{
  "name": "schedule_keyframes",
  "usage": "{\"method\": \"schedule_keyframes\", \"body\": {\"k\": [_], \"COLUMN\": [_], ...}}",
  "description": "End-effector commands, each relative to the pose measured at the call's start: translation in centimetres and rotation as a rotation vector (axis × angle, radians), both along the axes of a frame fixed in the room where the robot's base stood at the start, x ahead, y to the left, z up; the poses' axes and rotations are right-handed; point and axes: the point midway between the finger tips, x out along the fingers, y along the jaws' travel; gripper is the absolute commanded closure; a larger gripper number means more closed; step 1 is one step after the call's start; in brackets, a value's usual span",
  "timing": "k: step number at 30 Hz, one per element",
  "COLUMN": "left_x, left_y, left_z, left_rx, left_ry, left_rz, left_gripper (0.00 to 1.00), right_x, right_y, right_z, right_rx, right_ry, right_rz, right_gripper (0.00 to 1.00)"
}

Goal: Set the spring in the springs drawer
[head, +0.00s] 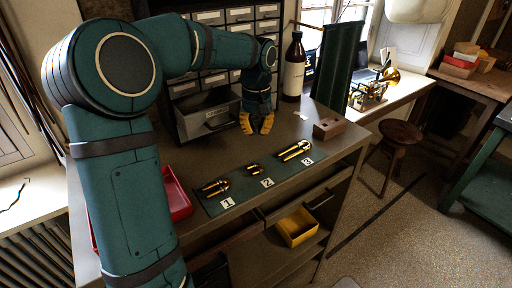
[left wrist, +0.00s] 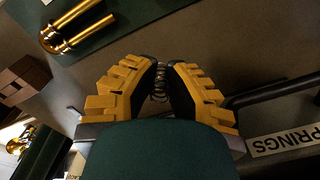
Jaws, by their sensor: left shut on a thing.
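My left gripper (head: 257,126) hangs above the workbench, just right of an open grey drawer (head: 209,118) that sticks out from the drawer cabinet. In the left wrist view its yellow-padded fingers are closed on a small dark coil spring (left wrist: 159,84). The spring is too small to make out in the head view. A white label reading SPRINGS (left wrist: 285,141) shows at the right of the left wrist view, on the drawer front near a dark bar handle (left wrist: 272,92). The inside of the drawer is mostly hidden. My right gripper is not in view.
A green mat (head: 232,205) with brass tubes and number cards lies at the bench front. A red tray (head: 177,195) is left of it, a wooden block (head: 327,128) right. A brown bottle (head: 293,68) and dark green upright panel (head: 338,66) stand behind. My arm hides part of the bench.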

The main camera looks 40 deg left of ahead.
Motion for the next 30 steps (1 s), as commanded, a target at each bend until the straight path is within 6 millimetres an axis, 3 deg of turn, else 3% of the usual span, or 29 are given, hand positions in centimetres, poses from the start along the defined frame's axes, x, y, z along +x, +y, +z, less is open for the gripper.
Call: {"method": "schedule_keyframes", "body": {"k": [15,28,29,30], "left_x": [0.0,0.0,0.0,0.0], "left_y": [0.0,0.0,0.0,0.0], "left_z": [-5.7,-6.2,-6.3,-6.2], "left_rx": [0.000,0.000,0.000,0.000], "left_ry": [0.001,0.000,0.000,0.000], "left_rz": [-0.001,-0.001,-0.001,-0.001], "left_gripper": [1.00,1.00,0.85,0.78], "right_x": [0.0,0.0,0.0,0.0], "right_y": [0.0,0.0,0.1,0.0], "right_z": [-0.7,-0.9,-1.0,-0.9], "right_rx": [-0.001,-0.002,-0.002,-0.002], "right_ry": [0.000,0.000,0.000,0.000], "right_rz": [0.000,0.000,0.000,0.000], "right_gripper": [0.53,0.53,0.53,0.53]}}
